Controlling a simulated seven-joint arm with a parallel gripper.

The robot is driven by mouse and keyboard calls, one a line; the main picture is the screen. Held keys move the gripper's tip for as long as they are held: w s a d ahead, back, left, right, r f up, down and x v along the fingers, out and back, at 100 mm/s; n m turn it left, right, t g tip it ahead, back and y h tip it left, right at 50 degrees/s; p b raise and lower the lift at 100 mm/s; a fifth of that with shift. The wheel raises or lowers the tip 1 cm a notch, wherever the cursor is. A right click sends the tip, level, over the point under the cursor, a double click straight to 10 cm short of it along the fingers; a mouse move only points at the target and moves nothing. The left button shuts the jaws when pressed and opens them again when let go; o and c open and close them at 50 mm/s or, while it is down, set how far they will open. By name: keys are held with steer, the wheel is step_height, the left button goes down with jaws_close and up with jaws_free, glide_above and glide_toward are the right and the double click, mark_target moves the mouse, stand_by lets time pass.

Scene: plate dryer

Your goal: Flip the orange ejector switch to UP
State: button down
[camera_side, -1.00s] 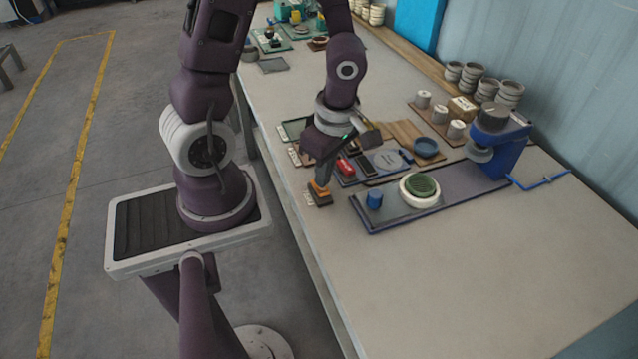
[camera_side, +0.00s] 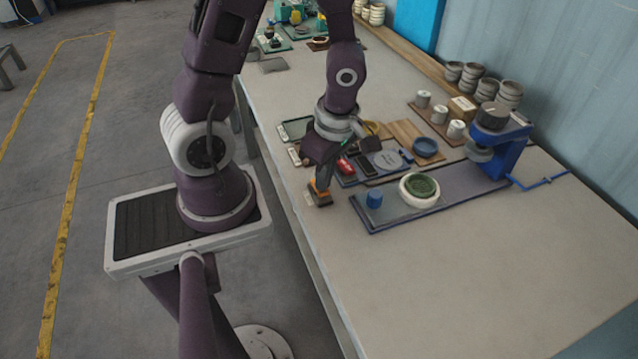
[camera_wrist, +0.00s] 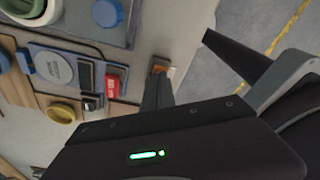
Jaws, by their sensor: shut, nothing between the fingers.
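The orange ejector switch (camera_side: 319,192) sits in a small dark box near the table's left edge, left of the blue-edged tray. It also shows in the wrist view (camera_wrist: 160,69), partly covered by my fingers. My gripper (camera_side: 325,181) is shut and empty, pointing down with its fingertips at the switch. In the wrist view the fingertips (camera_wrist: 158,78) overlap the switch box. I cannot tell whether they touch it. The lever's exact position is hidden by the fingers.
A blue-edged tray (camera_side: 365,222) holds a blue cup (camera_side: 374,198) and a white ring with a green dish (camera_side: 420,187). A blue press (camera_side: 497,150) stands at the tray's far end. A red item (camera_side: 345,166) lies close behind my gripper. The table front is clear.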

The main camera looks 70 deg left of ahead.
steer(key=shift+f, duration=0.5)
steer(key=shift+r, duration=3.55)
steer(key=s+d+r+m+t, duration=0.2)
steer(key=r+m, duration=0.5)
steer(key=m, duration=0.5)
steer(key=s+d+r+m+t+h, duration=0.1)
steer(key=s+d+r+m+t, duration=0.2)
steer(key=r+m, duration=0.5)
steer(key=d+m+t, duration=0.1)
steer(key=d+m, duration=0.1)
steer(key=m, duration=0.2)
steer(key=shift+h, duration=0.3)
